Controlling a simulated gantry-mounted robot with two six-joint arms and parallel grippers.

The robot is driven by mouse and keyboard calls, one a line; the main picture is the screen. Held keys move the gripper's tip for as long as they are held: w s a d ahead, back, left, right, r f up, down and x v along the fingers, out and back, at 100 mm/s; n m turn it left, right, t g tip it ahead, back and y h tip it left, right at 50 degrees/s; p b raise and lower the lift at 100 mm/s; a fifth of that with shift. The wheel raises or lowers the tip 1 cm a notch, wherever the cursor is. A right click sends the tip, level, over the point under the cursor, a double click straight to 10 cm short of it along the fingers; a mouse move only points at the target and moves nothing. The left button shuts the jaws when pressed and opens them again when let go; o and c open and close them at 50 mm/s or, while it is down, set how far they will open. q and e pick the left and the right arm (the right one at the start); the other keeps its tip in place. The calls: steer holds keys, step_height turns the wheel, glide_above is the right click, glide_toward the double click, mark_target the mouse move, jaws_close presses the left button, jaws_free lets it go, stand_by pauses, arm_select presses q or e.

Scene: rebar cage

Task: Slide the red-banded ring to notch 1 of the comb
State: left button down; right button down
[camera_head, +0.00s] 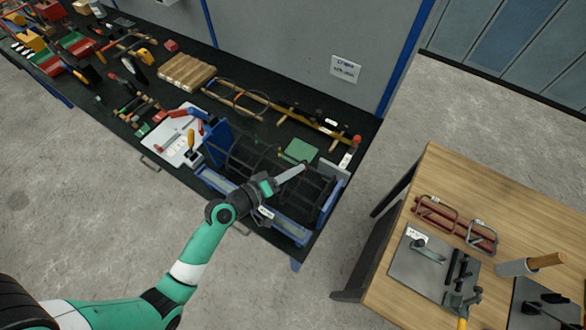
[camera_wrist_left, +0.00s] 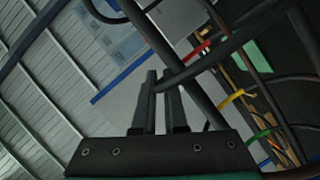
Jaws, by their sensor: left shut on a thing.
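The dark rebar cage (camera_head: 262,160) stands on the bench between blue supports. My left gripper (camera_head: 303,168) reaches over its right part in the head view. In the left wrist view its fingers (camera_wrist_left: 160,100) are close together, shut at the end of a dark bar that runs up to the right. I cannot tell whether this bar is part of the red-banded ring. I cannot make out the comb's notches. My right gripper is out of view.
Bars and thick rods cross close around the fingers. A green pad (camera_head: 300,150) lies behind the cage, and a white board (camera_head: 176,138) with tools is to its left. A wooden table (camera_head: 520,215) stands at the right, with bare floor between.

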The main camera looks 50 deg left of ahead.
arm_select(q)
steer(key=c, duration=1.2)
jaws_free()
steer(key=shift+c, duration=0.2)
steer(key=v, duration=1.1)
steer(key=shift+s, duration=0.3)
steer(key=shift+r, duration=0.1)
